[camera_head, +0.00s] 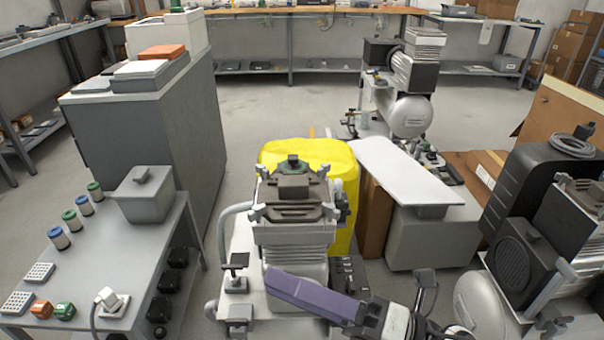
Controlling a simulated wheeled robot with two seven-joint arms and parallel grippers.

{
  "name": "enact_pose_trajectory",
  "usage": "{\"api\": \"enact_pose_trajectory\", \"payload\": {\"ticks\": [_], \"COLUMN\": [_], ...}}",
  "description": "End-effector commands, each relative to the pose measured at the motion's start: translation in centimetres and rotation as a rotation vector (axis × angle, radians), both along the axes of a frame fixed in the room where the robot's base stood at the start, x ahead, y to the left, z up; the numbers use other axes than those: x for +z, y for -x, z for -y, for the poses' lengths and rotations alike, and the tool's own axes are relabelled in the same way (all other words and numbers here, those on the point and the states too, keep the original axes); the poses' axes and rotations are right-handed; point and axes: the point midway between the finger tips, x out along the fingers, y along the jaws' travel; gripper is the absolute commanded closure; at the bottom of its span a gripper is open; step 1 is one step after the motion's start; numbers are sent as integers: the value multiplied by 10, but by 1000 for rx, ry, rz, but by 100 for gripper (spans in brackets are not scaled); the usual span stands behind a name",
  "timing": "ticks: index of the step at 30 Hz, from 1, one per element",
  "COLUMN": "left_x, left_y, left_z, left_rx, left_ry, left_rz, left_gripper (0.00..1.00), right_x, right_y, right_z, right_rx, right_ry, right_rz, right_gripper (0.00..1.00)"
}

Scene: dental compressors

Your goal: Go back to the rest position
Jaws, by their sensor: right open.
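My right gripper (430,305) is low in the head view, right of centre, near the bottom edge. Its dark fingers are apart, and nothing shows between them. A long purple block-shaped piece (312,294) adjoins its left side; I cannot tell if it is part of my arm. The purple piece crosses in front of the nearest compressor (290,235), hiding part of its lower front. I cannot tell whether they touch. My left gripper is not in view.
A grey bench (140,235) with coloured-lid jars stands at left, beside a tall grey cabinet (150,120). Another compressor (410,100) and a white-topped stand (400,170) are beyond; black-housed equipment (530,210) is at right. Open floor lies behind.

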Motion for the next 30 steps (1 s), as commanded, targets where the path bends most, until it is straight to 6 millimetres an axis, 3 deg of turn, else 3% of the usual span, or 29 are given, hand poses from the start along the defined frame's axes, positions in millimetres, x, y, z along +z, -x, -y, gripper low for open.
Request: {"api": "enact_pose_trajectory", "payload": {"ticks": [2, 4, 8, 12, 15, 20, 21, 30], "left_x": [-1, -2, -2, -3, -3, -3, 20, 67], "left_y": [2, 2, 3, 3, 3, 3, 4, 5], "left_z": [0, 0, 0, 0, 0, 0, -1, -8], "left_rx": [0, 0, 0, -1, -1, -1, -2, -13], "left_ry": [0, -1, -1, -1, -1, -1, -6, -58], "left_rz": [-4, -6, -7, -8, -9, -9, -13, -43], "left_gripper": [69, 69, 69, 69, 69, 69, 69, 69], "right_x": [-4, -29, -109, -184, -224, -273, -249, -199], "right_y": [-23, -41, -38, -1, 34, 98, 91, 91], "right_z": [28, 62, 118, 148, 158, 162, 163, 169], "right_rx": [-174, -327, -574, -759, -864, -1009, -1005, -1065], "right_ry": [-248, -448, -753, -967, -1080, -1235, -1218, -1164], "right_rz": [-338, -641, -1151, -1545, -1762, -2073, -2050, -2033], "right_gripper": [48, 48, 48, 48, 48, 48, 48, 48]}}
